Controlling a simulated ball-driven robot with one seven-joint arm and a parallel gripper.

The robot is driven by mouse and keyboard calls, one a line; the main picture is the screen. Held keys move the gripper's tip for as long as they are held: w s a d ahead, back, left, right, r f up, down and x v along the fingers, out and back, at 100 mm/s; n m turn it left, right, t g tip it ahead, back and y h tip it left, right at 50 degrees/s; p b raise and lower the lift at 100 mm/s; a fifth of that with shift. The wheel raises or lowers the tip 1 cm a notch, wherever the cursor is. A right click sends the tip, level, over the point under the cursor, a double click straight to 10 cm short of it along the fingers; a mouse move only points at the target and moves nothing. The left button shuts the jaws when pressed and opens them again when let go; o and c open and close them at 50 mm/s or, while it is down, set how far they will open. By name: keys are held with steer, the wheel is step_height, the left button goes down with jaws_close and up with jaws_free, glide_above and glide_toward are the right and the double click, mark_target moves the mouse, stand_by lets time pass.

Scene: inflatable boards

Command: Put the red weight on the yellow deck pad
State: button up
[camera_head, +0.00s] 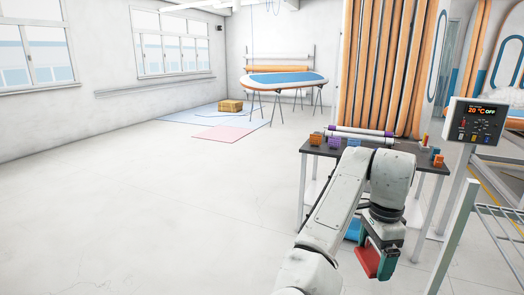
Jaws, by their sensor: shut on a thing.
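The red weight (366,261) is a red block at the lower right of the head view, in front of the dark table. My gripper (377,256) is shut on it and holds it up, with a teal finger along its right side. Part of the weight is hidden by the gripper. I cannot make out a yellow deck pad for certain in this view.
A dark table (345,152) with small orange and purple blocks and rolls stands behind my arm. A control panel (474,122) and metal rail (452,240) are at right. The left floor is clear.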

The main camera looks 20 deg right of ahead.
steer(key=s+a+f+n, duration=0.2)
steer(key=a+f+n, duration=0.9)
steer(key=f, duration=0.3)
steer(key=s+a+f+n, duration=0.2)
steer(key=a+f+n, duration=0.9)
steer(key=a+f, duration=0.2)
steer(key=shift+a+f, duration=0.15)
steer(key=shift+f, duration=0.2)
steer(key=shift+s, duration=0.1)
